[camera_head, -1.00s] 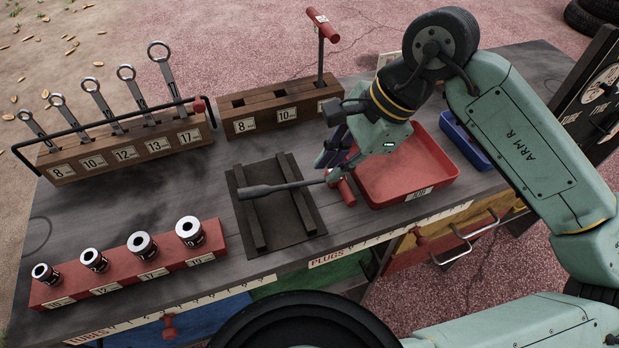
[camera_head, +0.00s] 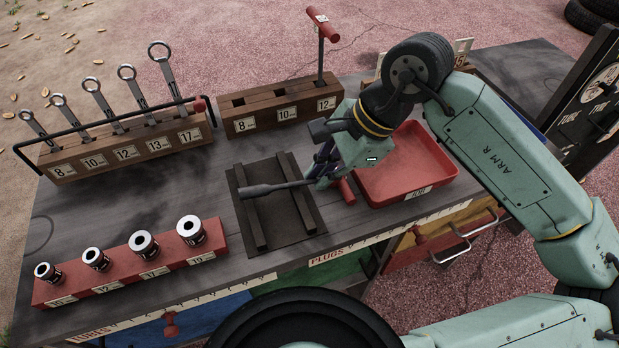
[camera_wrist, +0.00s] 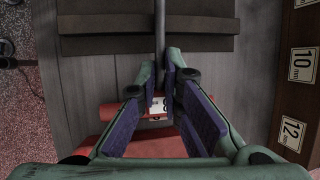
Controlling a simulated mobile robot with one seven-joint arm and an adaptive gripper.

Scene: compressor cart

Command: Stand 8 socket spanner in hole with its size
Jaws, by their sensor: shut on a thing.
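The socket spanner (camera_head: 282,187) has a dark shaft and a red T-handle (camera_head: 346,190). It lies across the two rails of a dark rest (camera_head: 309,220), socket end to the left. My gripper (camera_head: 317,181) is shut on its shaft close to the handle. In the wrist view the shaft (camera_wrist: 160,28) runs between my fingertips (camera_wrist: 164,80), with the red handle (camera_wrist: 118,110) behind them; its white size label is unreadable. The wooden hole block (camera_head: 262,114) is marked 8, 10 and 12. Its 8 hole (camera_head: 238,102) is empty.
Another red T-handle spanner (camera_head: 321,47) stands upright in the 12 hole. A ring-spanner rack (camera_head: 127,152) is at left, a red socket strip (camera_head: 130,270) front left. A red tray (camera_head: 410,185) sits close right of my gripper. Bare tabletop lies between rest and block.

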